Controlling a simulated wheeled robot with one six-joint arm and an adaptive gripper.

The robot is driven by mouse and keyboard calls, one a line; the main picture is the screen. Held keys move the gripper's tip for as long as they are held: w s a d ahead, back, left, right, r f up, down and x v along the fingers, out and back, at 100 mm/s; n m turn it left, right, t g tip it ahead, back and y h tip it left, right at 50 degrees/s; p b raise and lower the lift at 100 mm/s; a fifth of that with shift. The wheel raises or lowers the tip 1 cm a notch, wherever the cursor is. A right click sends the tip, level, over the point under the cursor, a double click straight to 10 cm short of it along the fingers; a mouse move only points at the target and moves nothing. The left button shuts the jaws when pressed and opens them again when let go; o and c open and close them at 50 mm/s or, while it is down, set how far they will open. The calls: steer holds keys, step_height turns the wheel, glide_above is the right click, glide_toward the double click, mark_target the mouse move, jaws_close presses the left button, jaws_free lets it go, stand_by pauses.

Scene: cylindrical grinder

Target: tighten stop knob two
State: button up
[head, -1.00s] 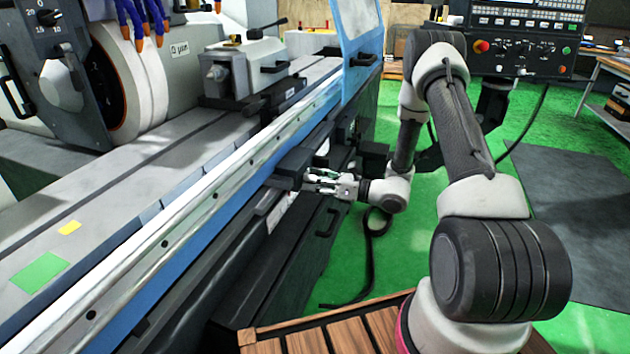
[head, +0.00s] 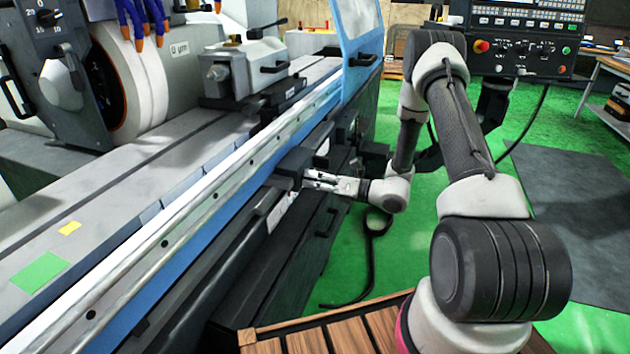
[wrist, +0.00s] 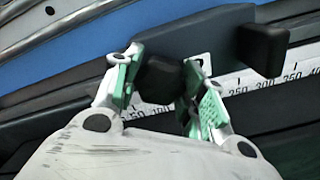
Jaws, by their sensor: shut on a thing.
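A dark knob (wrist: 160,80) sits on the front of a dark stop block (wrist: 190,42) in the wrist view. My gripper (wrist: 162,82) has its green-padded fingers on both sides of the knob and is shut on it. A small white label, its mark partly hidden, shows on the block by the right finger. In the head view, my gripper (head: 308,178) reaches left to the stop block (head: 290,165) on the grinder's front rail. The knob cannot be made out there.
A dark square part (wrist: 263,50) sticks out to the right of the knob. The blue-edged grinder table (head: 225,175) lies above and left. Green floor (head: 400,260) is open to the right.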

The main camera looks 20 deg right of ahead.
steer(key=o, duration=1)
steer(key=shift+o, duration=0.2)
steer(key=shift+d, duration=0.15)
steer(key=v, duration=1.2)
